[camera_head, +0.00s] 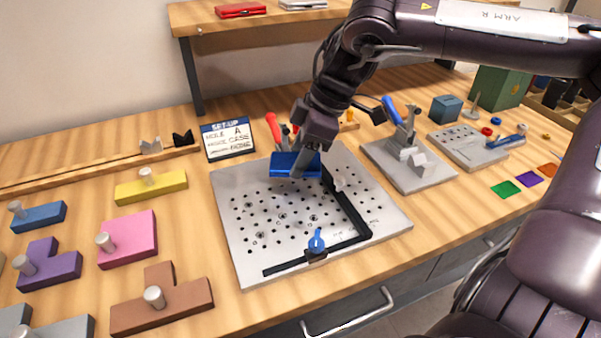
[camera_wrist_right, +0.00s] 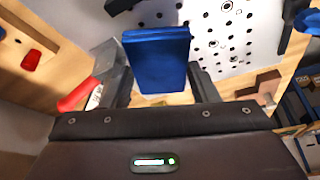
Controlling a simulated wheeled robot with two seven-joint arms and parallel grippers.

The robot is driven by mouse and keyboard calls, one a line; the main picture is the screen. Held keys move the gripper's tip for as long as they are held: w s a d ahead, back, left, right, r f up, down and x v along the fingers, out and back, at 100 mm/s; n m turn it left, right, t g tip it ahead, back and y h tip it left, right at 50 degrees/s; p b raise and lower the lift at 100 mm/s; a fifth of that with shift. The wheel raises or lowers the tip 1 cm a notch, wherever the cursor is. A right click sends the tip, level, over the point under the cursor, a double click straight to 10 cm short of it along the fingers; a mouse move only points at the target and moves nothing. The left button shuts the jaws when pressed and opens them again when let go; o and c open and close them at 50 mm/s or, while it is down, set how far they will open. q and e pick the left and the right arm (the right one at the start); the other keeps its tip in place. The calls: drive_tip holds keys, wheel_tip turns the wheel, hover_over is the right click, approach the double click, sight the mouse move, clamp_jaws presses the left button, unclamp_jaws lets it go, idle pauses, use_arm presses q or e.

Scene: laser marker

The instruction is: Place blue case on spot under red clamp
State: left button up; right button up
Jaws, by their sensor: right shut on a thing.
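The blue case (camera_head: 283,164) is in my right gripper (camera_head: 307,152), held above the far part of the perforated grey plate (camera_head: 238,195). In the right wrist view the blue case (camera_wrist_right: 158,62) stands out between the fingers of my right gripper (camera_wrist_right: 160,82), which is shut on it. The red clamp (camera_head: 272,127) is at the plate's far edge, just left of the gripper and partly hidden by the case. A red handle (camera_wrist_right: 78,96) also shows in the right wrist view. The spot under the clamp is hidden. My left gripper is out of view.
A black L-shaped fence (camera_head: 348,213) and a blue-handled clamp (camera_head: 317,242) are on the plate. A set-up card (camera_head: 228,139) stands behind it. Coloured knobbed blocks, including a pink one (camera_head: 130,240), lie left. Another fixture with a blue-handled clamp (camera_head: 400,122) stands right.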

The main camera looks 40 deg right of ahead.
sight(300, 186)
wheel_tip(300, 186, down, 5)
drive_tip(key=shift+r, duration=0.15)
drive_tip(key=o, duration=1)
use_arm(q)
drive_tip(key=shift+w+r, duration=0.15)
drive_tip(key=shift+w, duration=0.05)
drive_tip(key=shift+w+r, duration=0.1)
